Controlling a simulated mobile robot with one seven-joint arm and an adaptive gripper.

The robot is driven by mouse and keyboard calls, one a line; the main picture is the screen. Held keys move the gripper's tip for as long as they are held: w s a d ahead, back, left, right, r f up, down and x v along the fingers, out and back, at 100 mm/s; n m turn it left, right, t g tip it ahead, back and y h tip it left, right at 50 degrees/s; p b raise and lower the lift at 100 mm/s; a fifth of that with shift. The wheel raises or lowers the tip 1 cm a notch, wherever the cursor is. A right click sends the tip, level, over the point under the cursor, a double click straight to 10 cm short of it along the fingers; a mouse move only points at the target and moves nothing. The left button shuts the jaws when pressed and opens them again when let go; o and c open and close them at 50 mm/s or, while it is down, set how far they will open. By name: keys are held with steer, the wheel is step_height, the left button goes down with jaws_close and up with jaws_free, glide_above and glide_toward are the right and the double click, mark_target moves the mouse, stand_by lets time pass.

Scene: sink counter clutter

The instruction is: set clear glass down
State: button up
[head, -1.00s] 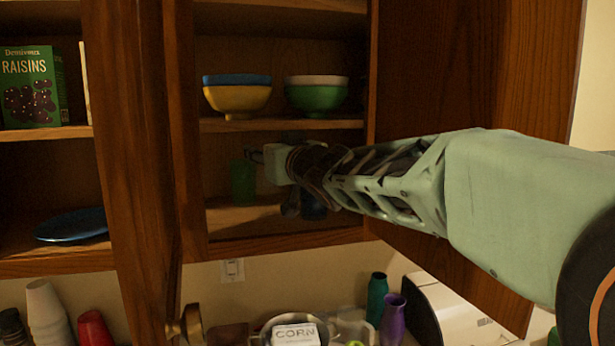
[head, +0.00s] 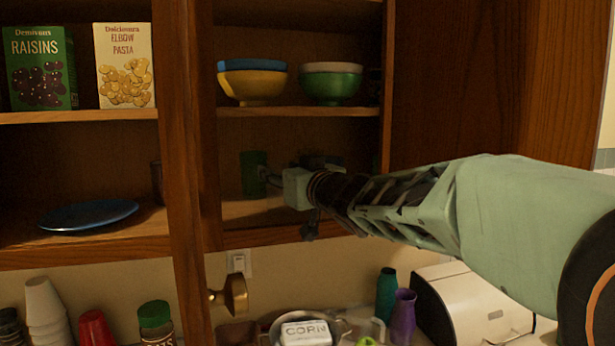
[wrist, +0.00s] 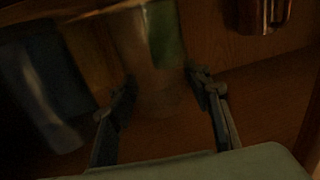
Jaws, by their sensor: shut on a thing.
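My gripper (head: 268,180) reaches into the middle cabinet bay, low over its bottom shelf (head: 250,208). In the wrist view its two fingers (wrist: 163,92) are shut on the clear glass (wrist: 152,78), which is dim and faint between them. A green cup (head: 254,173) stands beside the fingertips in the head view. Its green (wrist: 165,35) shows beyond or through the clear glass in the wrist view. The clear glass is hard to make out in the head view. I cannot tell whether its base touches the shelf.
Yellow and blue bowls (head: 252,85) and green and white bowls (head: 331,86) sit on the shelf above. A blurred blue thing (wrist: 45,85) is left in the wrist view, and a brownish vessel (wrist: 264,14) top right. The open door edge (head: 183,180) stands to the left.

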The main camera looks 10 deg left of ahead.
steer(key=shift+d+r, duration=0.1)
steer(key=shift+d, duration=0.05)
steer(key=o, duration=1.3)
steer(key=shift+f, duration=0.2)
steer(key=shift+o, duration=0.2)
steer(key=shift+r, duration=0.2)
steer(key=shift+s+f, duration=0.1)
steer(key=shift+s, duration=0.05)
